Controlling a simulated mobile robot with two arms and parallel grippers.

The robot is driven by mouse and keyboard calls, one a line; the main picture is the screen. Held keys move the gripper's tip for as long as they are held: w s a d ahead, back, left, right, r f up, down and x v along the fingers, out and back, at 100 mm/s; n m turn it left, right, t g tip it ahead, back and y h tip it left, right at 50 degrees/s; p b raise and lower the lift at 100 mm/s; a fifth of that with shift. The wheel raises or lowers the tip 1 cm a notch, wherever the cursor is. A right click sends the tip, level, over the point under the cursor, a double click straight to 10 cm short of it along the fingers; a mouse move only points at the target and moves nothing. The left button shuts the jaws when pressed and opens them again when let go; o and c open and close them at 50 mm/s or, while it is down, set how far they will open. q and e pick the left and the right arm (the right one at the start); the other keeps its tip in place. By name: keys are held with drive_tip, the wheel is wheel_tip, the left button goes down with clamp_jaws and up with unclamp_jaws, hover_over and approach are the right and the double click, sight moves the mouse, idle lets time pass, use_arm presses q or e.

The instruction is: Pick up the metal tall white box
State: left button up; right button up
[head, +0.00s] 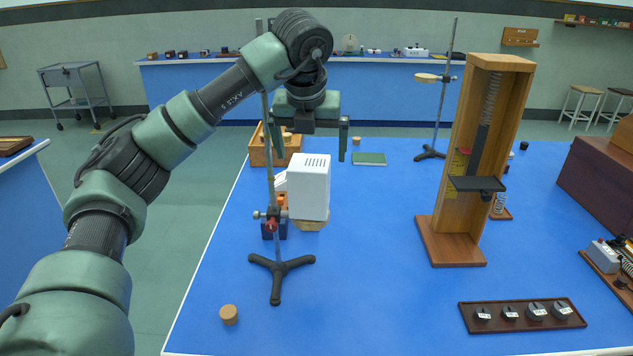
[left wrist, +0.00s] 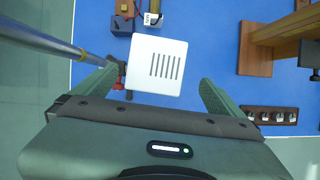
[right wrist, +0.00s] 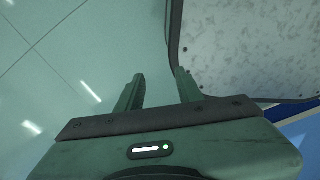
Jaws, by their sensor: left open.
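My left gripper (head: 310,140) is open and empty, pointing down above the box. It also shows in the left wrist view (left wrist: 160,92) with its fingers wide apart. My right gripper (right wrist: 158,88) is open and empty in the right wrist view, above the floor beside a grey speckled surface. It is not in the head view.
A metal rod stand with a black tripod base (head: 280,268) stands close left of the box. A small blue and orange device (head: 281,213) sits beside it. A tall wooden frame (head: 464,235) stands to the right, with a weight tray (head: 522,328) in front. The bench between box and frame is clear.

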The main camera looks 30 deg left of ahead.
sight(308, 163)
use_arm(q)
drive_tip(key=x, duration=0.3)
drive_tip(key=shift+s+a+f+p, duration=0.15)
drive_tip(key=shift+f+p, duration=0.25)
drive_tip(key=shift+f, duration=0.05)
drive_tip(key=p+x, duration=0.1)
drive_tip(key=x, duration=0.2)
drive_tip(key=shift+w+a+p, duration=0.25)
drive_tip(key=shift+a+p, duration=0.1)
drive_tip(key=shift+a, duration=0.05)
drive_tip(key=shift+x, duration=1.15)
drive_tip(key=shift+f, duration=0.25)
drive_tip(key=shift+d, duration=0.1)
drive_tip(key=c, duration=1.9)
drive_tip(key=shift+r, duration=0.1)
drive_tip(key=shift+c, duration=0.3)
use_arm(e)
drive_tip(key=s+r, duration=0.2)
drive_tip(key=s, duration=0.1)
drive_tip(key=shift+r, duration=0.4)
use_arm(q)
drive_tip(key=shift+w+r, duration=0.1)
